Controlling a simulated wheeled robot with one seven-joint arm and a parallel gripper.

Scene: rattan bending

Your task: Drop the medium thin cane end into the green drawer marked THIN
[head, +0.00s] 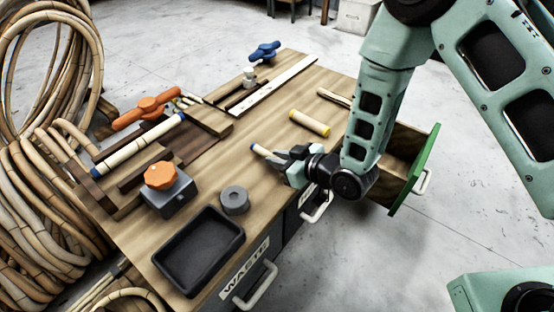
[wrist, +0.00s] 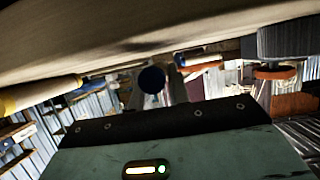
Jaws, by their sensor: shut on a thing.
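My gripper (head: 277,158) is shut on a short pale cane piece (head: 261,151) with a blue end, just above or at the worktop; I cannot tell whether it touches. In the wrist view the blue end (wrist: 152,80) faces the camera, under a broad wooden surface. The drawer with the green front (head: 416,168) is pulled open at the right side of the bench, behind my forearm. Its wooden inside shows partly and looks empty where seen. Its marking is not visible from here.
On the bench (head: 215,165) are a yellow-ended cane (head: 310,122), a blue-ended cane (head: 138,145), a black tray (head: 200,250), a grey ring (head: 234,200) and an orange-knobbed block (head: 166,190). A WASTE drawer (head: 248,268) is in front. Cane coils (head: 45,200) stand left.

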